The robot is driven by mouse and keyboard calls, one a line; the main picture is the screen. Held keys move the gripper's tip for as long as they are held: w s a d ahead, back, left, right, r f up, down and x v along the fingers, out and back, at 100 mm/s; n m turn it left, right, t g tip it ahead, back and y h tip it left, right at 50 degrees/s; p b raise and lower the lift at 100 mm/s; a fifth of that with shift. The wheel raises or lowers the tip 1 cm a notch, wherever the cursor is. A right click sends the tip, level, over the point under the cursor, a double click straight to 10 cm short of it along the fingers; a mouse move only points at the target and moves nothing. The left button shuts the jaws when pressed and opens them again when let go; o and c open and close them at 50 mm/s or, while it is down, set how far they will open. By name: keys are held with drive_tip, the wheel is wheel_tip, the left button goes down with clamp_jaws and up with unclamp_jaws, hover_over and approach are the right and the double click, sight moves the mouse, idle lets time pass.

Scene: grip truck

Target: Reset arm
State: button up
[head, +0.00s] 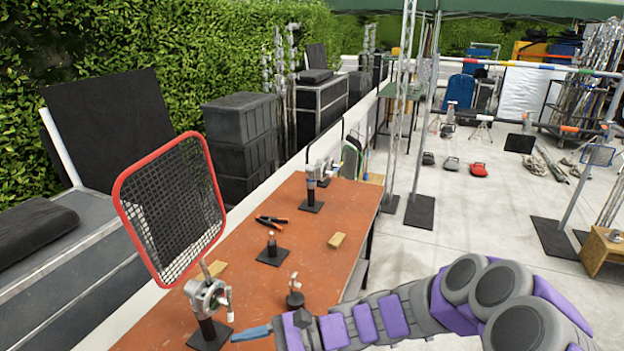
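My arm, grey with purple panels, reaches in from the lower right of the head view and lies low over the front of the orange-brown table (300,226). My gripper (285,330) is at its left end, near the bottom edge. A blue bar (251,333) shows just left of the gripper; I cannot tell whether it is held. The fingers are not clear enough to show open or shut. A silver grip head on a black stand (207,298) stands left of the gripper and carries a red-framed mesh panel (172,208). A small dark stand (294,294) is just behind the gripper.
The table also bears orange-handled pliers (271,220), a black base with a pin (272,252), a wooden block (336,240) and another clamp stand (312,190). Black cases (240,140) and a hedge line the left. Metal stands (421,205) rise right of the table on open concrete floor.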

drive_tip(key=s+d+n+g+h+b, duration=0.1)
drive_tip(key=s+d+n+h, duration=0.3)
drive_tip(key=s, duration=0.3)
drive_tip(key=s+d+n+g+h, duration=0.1)
drive_tip(key=s+d+n+h, duration=0.3)
drive_tip(key=s, duration=0.3)
drive_tip(key=s+d+f+n+t+h, duration=0.1)
drive_tip(key=s+d+h, duration=0.2)
drive_tip(key=d, duration=0.6)
drive_tip(key=s+d+n+t+h+b, duration=0.1)
drive_tip(key=s+d+h, duration=0.3)
drive_tip(key=d, duration=0.5)
drive_tip(key=shift+f+n+t+h+b, duration=0.35)
drive_tip(key=shift+n+t+h, duration=0.15)
drive_tip(key=shift+t, duration=0.2)
